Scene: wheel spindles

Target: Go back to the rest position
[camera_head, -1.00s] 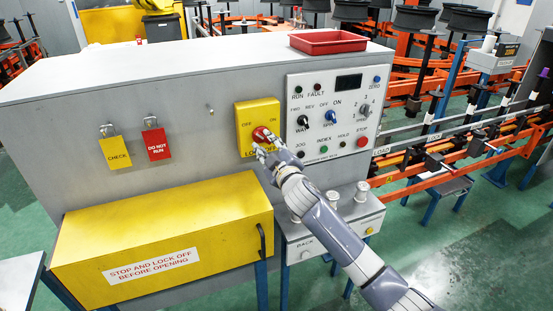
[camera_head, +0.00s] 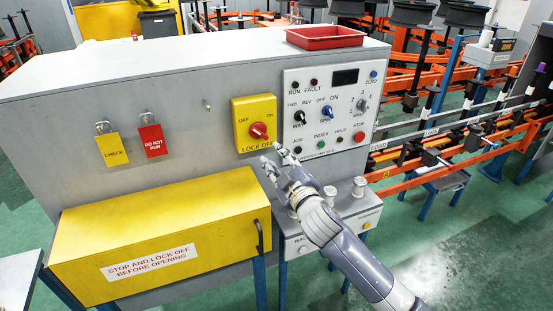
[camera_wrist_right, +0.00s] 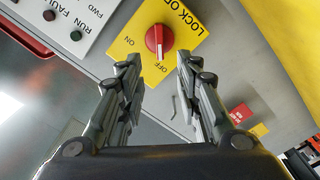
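My right gripper (camera_head: 274,161) is just below and in front of the yellow lock-off plate (camera_head: 241,113), apart from its red knob (camera_head: 258,131). In the right wrist view, the gripper's two fingers (camera_wrist_right: 160,80) are spread apart with nothing between them. The red knob (camera_wrist_right: 160,41) shows beyond the fingertips on the yellow plate (camera_wrist_right: 133,22), with OFF and ON marks beside it. My left gripper is not in view.
A control panel (camera_head: 345,78) with switches and buttons is right of the plate. Yellow CHECK (camera_head: 112,149) and red DO NOT RUN (camera_head: 153,141) tags hang left. A yellow box (camera_head: 160,235) juts out below. A red tray (camera_head: 325,37) sits on top.

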